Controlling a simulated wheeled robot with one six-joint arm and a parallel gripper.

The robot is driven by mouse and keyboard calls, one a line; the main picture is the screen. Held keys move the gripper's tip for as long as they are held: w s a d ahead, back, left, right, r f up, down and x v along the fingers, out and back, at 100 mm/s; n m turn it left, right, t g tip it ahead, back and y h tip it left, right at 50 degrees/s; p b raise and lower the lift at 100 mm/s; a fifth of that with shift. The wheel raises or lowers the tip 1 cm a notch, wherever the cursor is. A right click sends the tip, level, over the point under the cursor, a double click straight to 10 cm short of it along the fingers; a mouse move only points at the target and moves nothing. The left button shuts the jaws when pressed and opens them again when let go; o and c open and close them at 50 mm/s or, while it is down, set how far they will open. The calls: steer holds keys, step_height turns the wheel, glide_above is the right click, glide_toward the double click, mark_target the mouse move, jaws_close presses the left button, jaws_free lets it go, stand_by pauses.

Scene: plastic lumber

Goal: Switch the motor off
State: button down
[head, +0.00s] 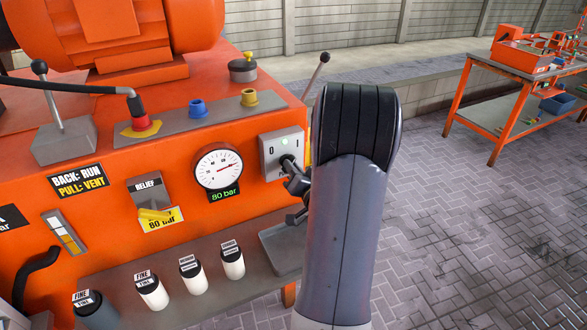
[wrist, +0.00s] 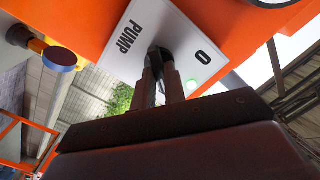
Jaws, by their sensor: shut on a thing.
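The motor switch is a grey plate (head: 270,152) on the front of the orange machine, right of the pressure gauge, with a "0" mark and a lit green lamp (head: 284,142). In the wrist view the plate (wrist: 130,67) reads "PUMP" and "0", and its lamp (wrist: 203,85) glows green. My gripper (head: 291,172) is at the plate, its fingers shut on the black switch knob (wrist: 158,50). The fingers hide most of the knob, so its exact angle is unclear. My forearm covers part of the machine's right edge in the head view.
The gauge (head: 218,168) reads 80 bar. A yellow relief lever (head: 153,215) is left of it, and a tall lever (head: 319,72) rises behind the switch. A red mushroom button (head: 139,120) is on top. An orange workbench (head: 462,98) stands far right; paved floor between is clear.

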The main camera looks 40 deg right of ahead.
steer(key=shift+f+n+b, duration=0.1)
steer(key=shift+n+b, duration=0.3)
steer(key=shift+b, duration=0.2)
steer(key=shift+a+n+b, duration=0.15)
steer(key=shift+n+b, duration=6.35)
steer(key=shift+b, duration=0.65)
steer(key=shift+n, duration=0.3)
steer(key=c, duration=1.5)
jaws_free()
steer(key=shift+o, duration=0.2)
steer(key=v, duration=1)
steer(key=shift+s, duration=0.3)
steer(key=shift+a, duration=0.15)
